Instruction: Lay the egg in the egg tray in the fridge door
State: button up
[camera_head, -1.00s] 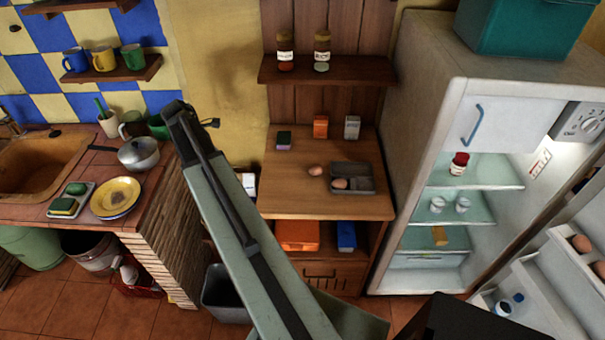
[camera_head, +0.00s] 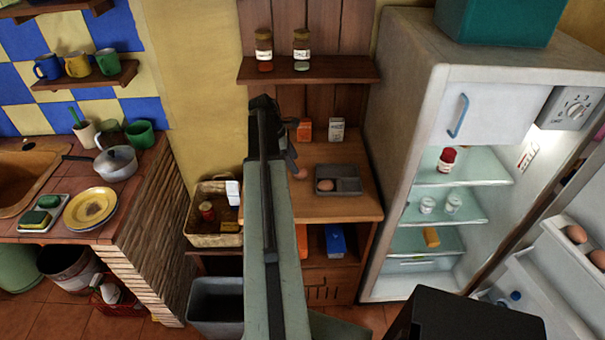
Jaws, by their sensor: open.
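A brown egg (camera_head: 299,174) lies on the wooden counter, just right of my arm. A second egg (camera_head: 325,185) lies in a dark grey tray (camera_head: 350,187) on the same counter. The fridge (camera_head: 405,110) stands open at the right. Its door (camera_head: 545,265) holds more eggs (camera_head: 577,234) at the right edge; the egg tray there is only partly in view. My gripper (camera_head: 291,150) shows only in part beside the arm's end, above and near the loose egg. It is open and not holding the egg; its fingertips are mostly hidden.
Jars (camera_head: 264,50) stand on the shelf above. A basket (camera_head: 213,222) is left of my arm. Floor shows between counter and fridge.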

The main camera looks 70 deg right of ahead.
jog(key=b+x, duration=0.4)
jog(key=x, duration=0.1)
jog(key=shift+f, duration=0.15)
jog(key=shift+r, duration=0.2)
jog(key=c, duration=1)
jog(key=shift+r+p, duration=0.4)
jog(key=shift+r, duration=0.05)
notch_tip(320, 180, up, 3)
jog(key=p, duration=0.3)
jog(key=s+a, duration=0.2)
jog(key=a, duration=0.3)
jog(key=s+a, duration=0.1)
jog(key=a, duration=0.4)
jog(key=s+a+r+p, duration=0.1)
jog(key=s+a, duration=0.1)
jog(key=a, duration=0.3)
jog(key=shift+s, duration=0.35)
